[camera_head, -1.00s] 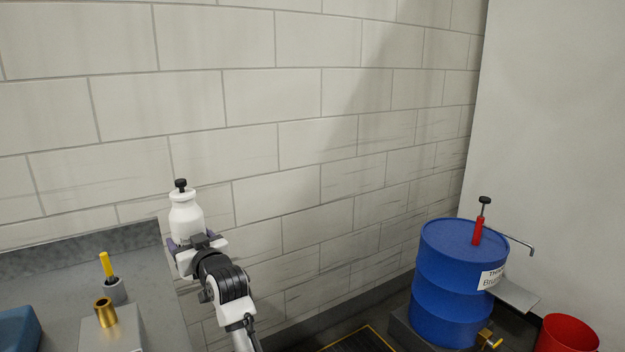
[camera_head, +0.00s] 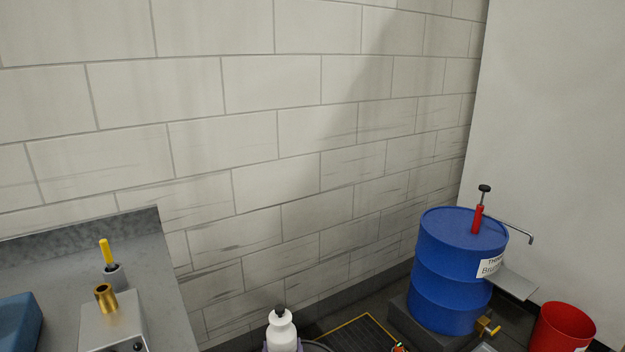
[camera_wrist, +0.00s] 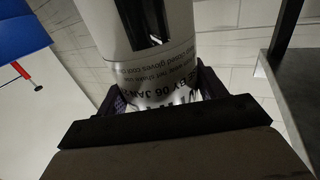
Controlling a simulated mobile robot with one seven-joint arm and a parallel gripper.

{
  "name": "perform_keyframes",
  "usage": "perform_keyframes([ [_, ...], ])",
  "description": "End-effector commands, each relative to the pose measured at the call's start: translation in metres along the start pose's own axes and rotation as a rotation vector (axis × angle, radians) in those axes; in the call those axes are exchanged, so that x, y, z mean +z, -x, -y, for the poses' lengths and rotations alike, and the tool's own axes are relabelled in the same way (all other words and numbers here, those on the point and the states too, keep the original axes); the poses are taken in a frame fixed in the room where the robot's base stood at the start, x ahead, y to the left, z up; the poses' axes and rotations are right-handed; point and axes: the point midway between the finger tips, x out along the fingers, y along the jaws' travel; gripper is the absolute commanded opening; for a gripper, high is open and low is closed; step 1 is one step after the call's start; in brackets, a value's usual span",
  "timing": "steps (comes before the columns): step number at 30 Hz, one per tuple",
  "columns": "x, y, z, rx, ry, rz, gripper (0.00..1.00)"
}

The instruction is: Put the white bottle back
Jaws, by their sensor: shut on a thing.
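The white bottle (camera_head: 282,334) with a black cap is at the bottom edge of the head view, upright, in front of the wall. Its lower part is cut off by the frame. In the wrist view the bottle (camera_wrist: 150,70) fills the middle, with printed text on its side. My gripper (camera_wrist: 160,93) is shut on the bottle, with a dark finger on each side of it. In the head view only a small purple-grey part of my gripper shows beside the bottle.
A grey counter (camera_head: 165,285) with a raised back edge stands at left, holding a brass-topped box (camera_head: 112,325), a yellow-handled tool (camera_head: 106,252) and a blue object (camera_head: 18,325). A blue drum (camera_head: 450,275) and red bucket (camera_head: 562,328) stand at right. A dark floor mat (camera_head: 360,335) lies between.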

Motion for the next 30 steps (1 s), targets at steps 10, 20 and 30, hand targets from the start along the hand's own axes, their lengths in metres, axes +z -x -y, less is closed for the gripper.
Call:
perform_keyframes([
  [10,0.065,0.062,-0.038,0.089,0.0,-0.005,0.18],
  [20,0.103,0.112,-0.063,0.139,0.0,-0.01,0.18],
  [30,0.105,0.115,-0.064,0.142,-0.001,-0.012,0.18],
])
